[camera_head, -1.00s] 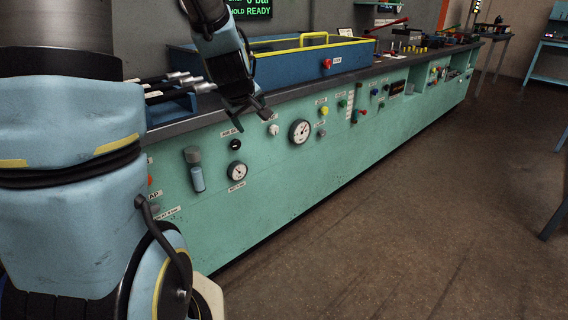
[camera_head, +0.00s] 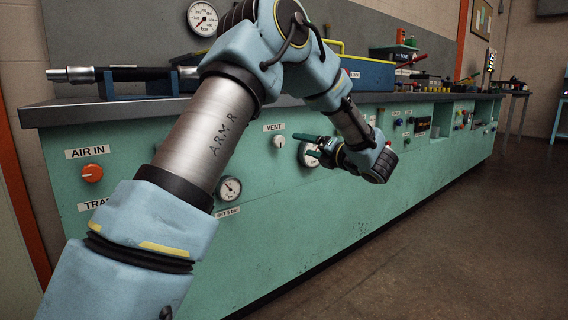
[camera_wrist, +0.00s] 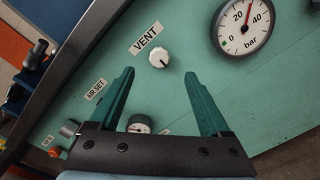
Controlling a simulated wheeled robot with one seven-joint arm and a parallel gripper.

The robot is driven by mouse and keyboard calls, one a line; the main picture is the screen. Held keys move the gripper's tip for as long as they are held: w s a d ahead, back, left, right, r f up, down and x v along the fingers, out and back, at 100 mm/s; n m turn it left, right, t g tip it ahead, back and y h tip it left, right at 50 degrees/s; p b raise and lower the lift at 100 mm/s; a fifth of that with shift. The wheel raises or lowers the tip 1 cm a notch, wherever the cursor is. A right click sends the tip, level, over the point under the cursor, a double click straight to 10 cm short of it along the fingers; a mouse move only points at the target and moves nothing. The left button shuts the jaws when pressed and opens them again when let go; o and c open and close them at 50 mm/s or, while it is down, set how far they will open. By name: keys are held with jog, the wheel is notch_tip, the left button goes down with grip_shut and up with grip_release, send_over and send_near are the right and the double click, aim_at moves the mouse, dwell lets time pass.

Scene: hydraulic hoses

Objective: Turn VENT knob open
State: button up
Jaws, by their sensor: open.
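The VENT knob (camera_head: 279,141) is a small white round knob on the green front panel, under its VENT label (camera_head: 273,127). In the wrist view the knob (camera_wrist: 159,58) lies ahead of my fingertips and between their lines, with a dark pointer mark on it and the VENT label (camera_wrist: 146,38) beside it. My gripper (camera_head: 306,146) is open, with green fingers pointing at the panel just right of the knob. In the wrist view my gripper (camera_wrist: 160,74) is empty. The fingers appear apart from the knob.
A large pressure gauge (camera_wrist: 243,25) is right of the knob. A smaller gauge (camera_head: 229,189) sits lower left. The orange AIR IN knob (camera_head: 92,173) is at the left of the panel. The dark countertop edge (camera_head: 60,111) runs above. The floor at right is clear.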

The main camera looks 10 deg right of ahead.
aim_at(281, 141)
jog(key=shift+n, duration=0.3)
jog(key=b+x, duration=0.1)
jog(key=x, duration=0.4)
jog(key=b+x, duration=0.1)
jog(key=x, duration=0.4)
jog(key=shift+a+f, duration=0.25)
grip_shut()
